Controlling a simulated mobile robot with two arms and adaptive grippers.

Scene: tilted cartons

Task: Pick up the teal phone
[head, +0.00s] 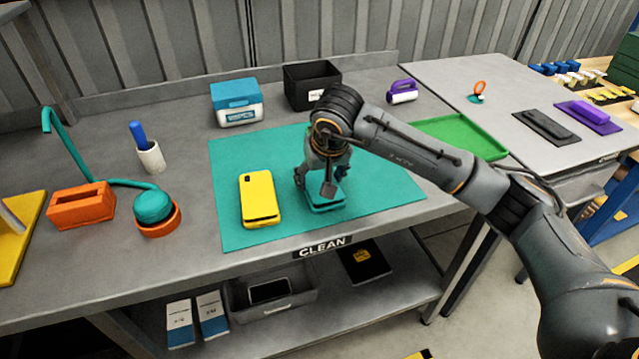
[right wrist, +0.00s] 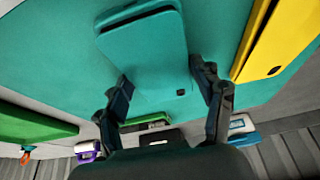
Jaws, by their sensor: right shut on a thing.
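The teal phone (head: 326,207) is on the teal mat (head: 232,165) in the head view, partly hidden by my right gripper (head: 318,187). In the right wrist view the phone (right wrist: 145,50) shows its flat teal face, with a small dark spot near one corner. The fingers of my right gripper (right wrist: 161,78) are on either side of the phone's near end, shut on it. The phone looks on or very close to the mat; I cannot tell if there is a gap. My left gripper is not in view.
A yellow phone (head: 260,199) lies left of the teal one. A blue-lidded box (head: 237,102), a black bin (head: 312,85) and a green tray (head: 465,135) stand behind and right. A teal lamp (head: 153,205) and orange block (head: 82,205) are at left.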

